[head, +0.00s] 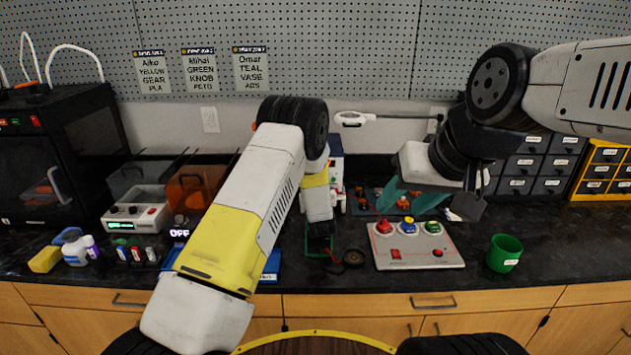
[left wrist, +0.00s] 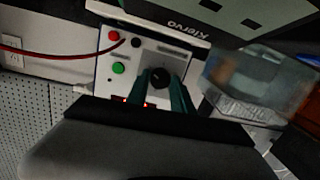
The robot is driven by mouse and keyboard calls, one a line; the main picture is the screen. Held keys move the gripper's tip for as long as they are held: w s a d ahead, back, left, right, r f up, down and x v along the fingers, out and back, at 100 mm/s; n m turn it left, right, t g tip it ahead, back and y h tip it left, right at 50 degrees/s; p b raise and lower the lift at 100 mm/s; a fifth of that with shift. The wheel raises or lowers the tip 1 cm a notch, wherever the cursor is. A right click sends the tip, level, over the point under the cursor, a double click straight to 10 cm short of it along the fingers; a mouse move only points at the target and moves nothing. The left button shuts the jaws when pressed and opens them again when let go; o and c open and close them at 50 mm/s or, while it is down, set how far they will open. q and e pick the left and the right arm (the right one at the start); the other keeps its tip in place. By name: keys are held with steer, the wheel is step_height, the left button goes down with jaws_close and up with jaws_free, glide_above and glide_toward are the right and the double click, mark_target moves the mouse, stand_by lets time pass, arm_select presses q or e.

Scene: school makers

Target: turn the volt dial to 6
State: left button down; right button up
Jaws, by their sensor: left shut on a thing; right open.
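In the left wrist view a black round dial (left wrist: 160,77) sits on a pale instrument panel (left wrist: 112,68) with red and green buttons. My left gripper (left wrist: 164,88) is shut on this dial, one teal finger on each side. The dial's scale and pointer cannot be read. Red display digits show only in part at the gripper's edge. In the head view my left arm hides the dial and most of a white unit (head: 338,182) behind it. My right gripper (head: 408,203) is open and empty, above the back of a grey control box.
The grey control box (head: 418,256) has red, blue and green knobs. A green cup (head: 504,253) stands to its right. A white bench unit (head: 136,217) and a black printer (head: 62,160) are at left. Drawer cabinets stand at back right. Counter right of the cup is clear.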

arm_select(q)
steer(key=c, duration=1.1)
jaws_free()
steer(key=shift+s, duration=0.1)
steer(key=s, duration=0.7)
steer(key=shift+s+d+r, duration=0.2)
steer(key=shift+s+r, duration=0.1)
steer(key=shift+r, duration=0.05)
